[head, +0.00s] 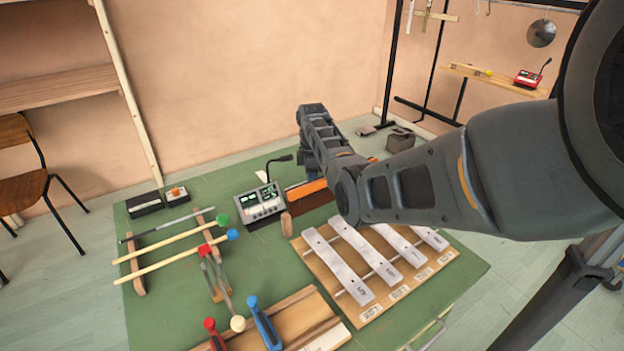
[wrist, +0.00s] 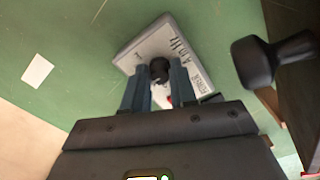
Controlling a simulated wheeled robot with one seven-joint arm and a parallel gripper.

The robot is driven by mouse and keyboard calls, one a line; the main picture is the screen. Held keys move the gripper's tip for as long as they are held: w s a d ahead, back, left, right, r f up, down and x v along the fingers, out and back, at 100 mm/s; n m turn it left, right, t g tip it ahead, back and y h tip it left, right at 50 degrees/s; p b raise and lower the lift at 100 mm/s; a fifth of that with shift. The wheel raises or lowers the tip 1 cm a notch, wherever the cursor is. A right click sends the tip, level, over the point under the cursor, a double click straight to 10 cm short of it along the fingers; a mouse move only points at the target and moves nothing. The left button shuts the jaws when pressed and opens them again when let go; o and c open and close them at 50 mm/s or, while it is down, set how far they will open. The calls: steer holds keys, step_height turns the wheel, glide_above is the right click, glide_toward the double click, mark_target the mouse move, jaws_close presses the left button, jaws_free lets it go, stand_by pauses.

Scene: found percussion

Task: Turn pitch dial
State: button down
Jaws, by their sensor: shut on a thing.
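The pitch dial is a round black knob (wrist: 159,69) on a pale grey box (wrist: 144,45) with dark lettering, seen in the wrist view. The box lies on the green tabletop. My gripper (wrist: 158,82) is shut on the knob, with one blue-grey finger on each side of it. The lower part of the box is hidden by the fingers and the gripper body. In the head view my arm reaches over the back of the table, and I cannot make out the dial box there.
A grey console (head: 260,204) with lit displays and a gooseneck stands left of my arm. Metal bars (head: 338,262) on a wooden frame lie in front. Mallets (head: 170,238) lie on the left. In the wrist view, a black knobbed object (wrist: 256,62) stands close on the right.

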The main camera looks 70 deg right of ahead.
steer(key=m+p, duration=0.1)
steer(key=m, duration=0.4)
steer(key=shift+m, duration=0.3)
steer(key=m, duration=0.5)
steer(key=shift+m, duration=0.3)
stand_by(0.3)
steer(key=c, duration=0.9)
jaws_free()
steer(key=shift+r, duration=3.9)
